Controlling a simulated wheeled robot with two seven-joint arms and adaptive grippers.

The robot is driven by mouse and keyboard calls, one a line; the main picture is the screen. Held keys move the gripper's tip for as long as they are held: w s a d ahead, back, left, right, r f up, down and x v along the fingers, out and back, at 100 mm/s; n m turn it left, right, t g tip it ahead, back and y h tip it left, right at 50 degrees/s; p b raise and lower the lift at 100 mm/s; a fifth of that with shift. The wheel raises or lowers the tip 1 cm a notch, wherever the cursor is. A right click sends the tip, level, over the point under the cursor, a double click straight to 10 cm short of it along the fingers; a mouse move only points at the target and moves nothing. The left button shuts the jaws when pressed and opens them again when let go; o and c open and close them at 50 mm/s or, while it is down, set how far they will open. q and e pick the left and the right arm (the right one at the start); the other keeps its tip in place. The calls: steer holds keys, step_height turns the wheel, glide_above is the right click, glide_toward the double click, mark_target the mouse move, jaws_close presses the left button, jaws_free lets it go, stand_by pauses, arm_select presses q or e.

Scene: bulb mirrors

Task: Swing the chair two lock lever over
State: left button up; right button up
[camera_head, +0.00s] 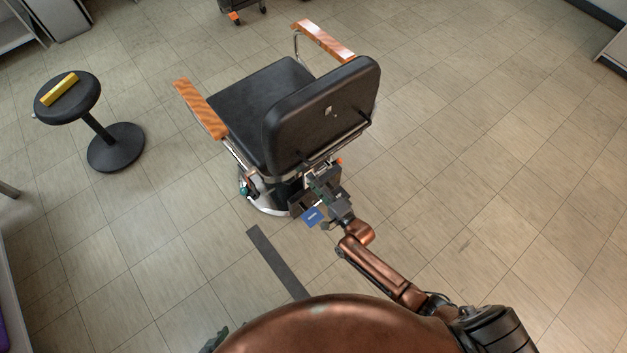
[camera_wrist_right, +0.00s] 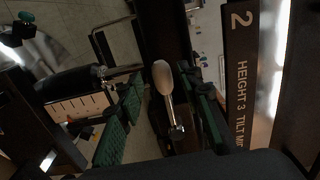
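The chair (camera_head: 325,112) has a black seat and back and stands in the middle of the head view. My right gripper (camera_head: 322,180) is low behind its back, near the base. In the right wrist view, a lever (camera_wrist_right: 163,80) with a pale rounded knob and metal stem stands between the green-padded fingers of my right gripper (camera_wrist_right: 165,115). The fingers are apart, with a visible gap on each side of the knob. A dark plate (camera_wrist_right: 241,80) beside it reads "2", "HEIGHT" and "3 TILT". Only a small dark green part of my left gripper (camera_head: 214,341) shows at the bottom edge.
A black round stool (camera_head: 68,97) with a yellow block (camera_head: 60,89) on it stands at the left. A dark strip (camera_head: 277,262) lies on the floor before the chair. A blue card (camera_head: 312,216) shows beside my right gripper. The floor at the right is clear.

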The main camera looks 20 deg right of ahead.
steer(key=p+v, duration=0.1)
steer(key=v, duration=0.5)
steer(key=shift+p, duration=0.4)
steer(key=v, duration=1.2)
